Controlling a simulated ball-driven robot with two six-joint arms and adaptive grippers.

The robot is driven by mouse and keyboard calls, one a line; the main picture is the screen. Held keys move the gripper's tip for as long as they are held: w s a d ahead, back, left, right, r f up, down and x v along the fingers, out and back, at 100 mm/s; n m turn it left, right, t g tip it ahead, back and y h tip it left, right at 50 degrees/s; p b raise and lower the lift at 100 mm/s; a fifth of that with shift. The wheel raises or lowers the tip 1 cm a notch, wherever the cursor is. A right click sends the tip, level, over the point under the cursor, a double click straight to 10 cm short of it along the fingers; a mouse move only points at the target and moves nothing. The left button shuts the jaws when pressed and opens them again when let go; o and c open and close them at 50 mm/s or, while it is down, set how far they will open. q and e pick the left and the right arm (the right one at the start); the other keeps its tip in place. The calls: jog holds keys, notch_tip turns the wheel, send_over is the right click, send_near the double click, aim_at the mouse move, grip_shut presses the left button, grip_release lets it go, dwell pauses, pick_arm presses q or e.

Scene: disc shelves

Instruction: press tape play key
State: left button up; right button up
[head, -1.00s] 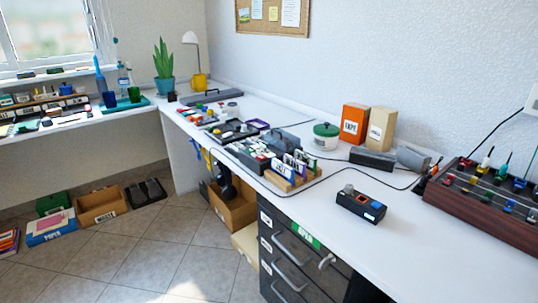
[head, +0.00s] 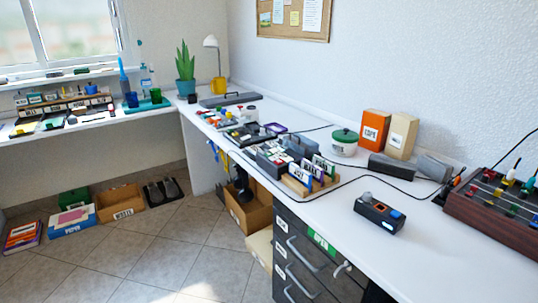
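A small dark device (head: 379,213) with a grey knob on top, an orange patch and a blue patch lies on the white desk, near its front edge. It may be the tape player, but its keys are too small to make out. A white label shows on its front side. Neither of my grippers is in the head view.
The white desk (head: 470,248) is clear around the device. A dark red rack (head: 495,215) with coloured pegs stands at the right. Behind are grey blocks (head: 390,167), an orange box (head: 374,130) and a green-lidded pot (head: 344,142). Drawers (head: 300,262) are below.

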pick_arm(q)
jog(key=shift+w, duration=0.1)
grip_shut()
dwell(1.3)
